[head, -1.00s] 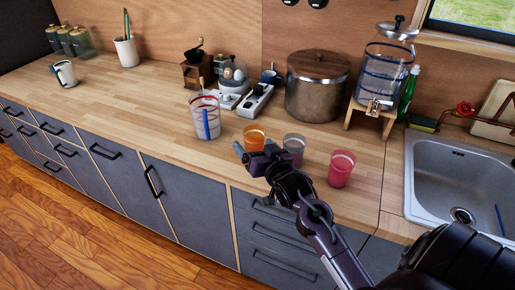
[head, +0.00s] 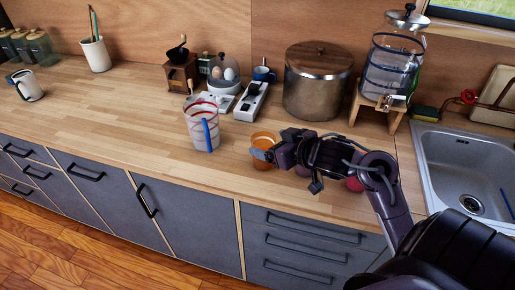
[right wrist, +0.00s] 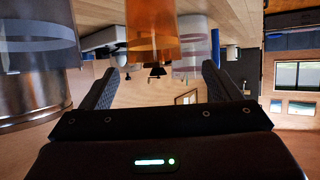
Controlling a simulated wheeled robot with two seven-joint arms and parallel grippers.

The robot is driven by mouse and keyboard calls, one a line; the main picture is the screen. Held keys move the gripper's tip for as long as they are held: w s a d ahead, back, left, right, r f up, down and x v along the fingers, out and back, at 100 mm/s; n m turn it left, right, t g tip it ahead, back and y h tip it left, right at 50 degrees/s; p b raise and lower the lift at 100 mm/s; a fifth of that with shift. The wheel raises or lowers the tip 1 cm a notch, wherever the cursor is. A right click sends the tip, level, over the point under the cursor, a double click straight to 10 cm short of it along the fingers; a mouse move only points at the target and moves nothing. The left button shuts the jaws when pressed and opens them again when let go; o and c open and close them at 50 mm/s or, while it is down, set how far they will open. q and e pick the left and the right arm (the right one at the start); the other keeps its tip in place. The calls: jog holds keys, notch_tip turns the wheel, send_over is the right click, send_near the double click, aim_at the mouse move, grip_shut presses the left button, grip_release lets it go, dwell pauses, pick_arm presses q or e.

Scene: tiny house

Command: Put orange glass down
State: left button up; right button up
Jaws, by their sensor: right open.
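The orange glass (head: 265,139) stands upright on the wooden counter (head: 120,112), right of a clear striped pitcher. My right gripper (head: 265,153) is open at its near right side, with a fingertip overlapping the glass in the head view. In the right wrist view, which is upside down, the orange glass (right wrist: 152,30) hangs in from the top, between the directions of the two spread fingers (right wrist: 158,88). I cannot tell whether the fingers touch it. My left gripper is not in view.
The striped pitcher (head: 203,130) stands left of the orange glass. A pink glass (head: 354,184) is mostly hidden behind my right arm. A metal pot (head: 317,88), a drink dispenser (head: 390,68) and a sink (head: 465,160) lie behind and right.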

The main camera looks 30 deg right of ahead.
aim_at(256, 138)
jog(key=x, duration=0.3)
jog(key=shift+d+f, duration=0.1)
jog(key=shift+d, duration=0.1)
jog(key=x, duration=0.3)
jog(key=shift+w+d+f, duration=0.1)
jog(key=shift+w+f, duration=0.25)
jog(key=shift+w, duration=0.1)
jog(key=shift+s, duration=0.1)
jog(key=c, duration=0.8)
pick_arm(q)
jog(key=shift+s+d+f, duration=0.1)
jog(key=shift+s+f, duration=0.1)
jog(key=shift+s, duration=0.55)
pick_arm(e)
jog(key=c, duration=0.4)
